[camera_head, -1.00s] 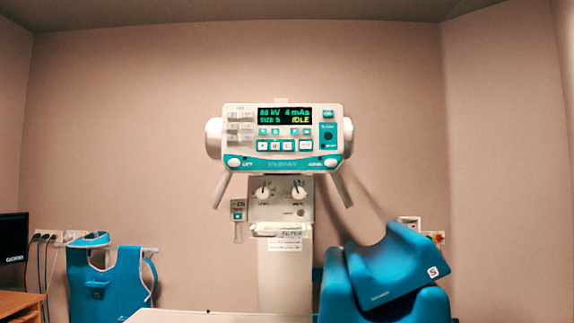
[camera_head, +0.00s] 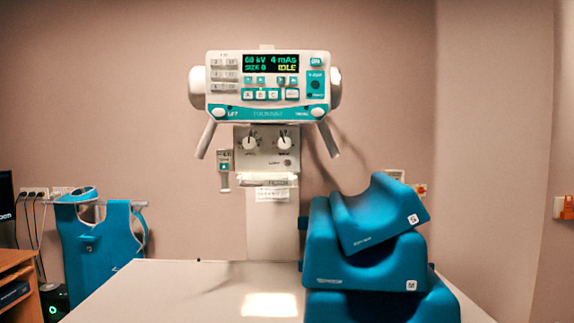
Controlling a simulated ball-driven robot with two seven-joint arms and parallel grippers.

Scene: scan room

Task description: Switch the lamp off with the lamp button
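The white and teal control panel (camera_head: 267,88) is on the machine's head at the middle of the picture. Its display (camera_head: 271,64) reads 60 kV, 4 mAs and IDLE. It carries several small keys and a white oval button at each lower corner. The labels are too small for me to tell which is the lamp button. Below it is a white box with two knobs (camera_head: 268,146). A bright patch of light (camera_head: 269,305) lies on the pale table (camera_head: 150,300), so a lamp appears lit. Neither of my grippers is in view.
Blue padded supports (camera_head: 370,240) are stacked on the table's right side. A blue apron (camera_head: 98,240) hangs on the left wall beside a wooden desk (camera_head: 22,262). An orange and white wall box (camera_head: 564,207) is at the far right. The table's left part is clear.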

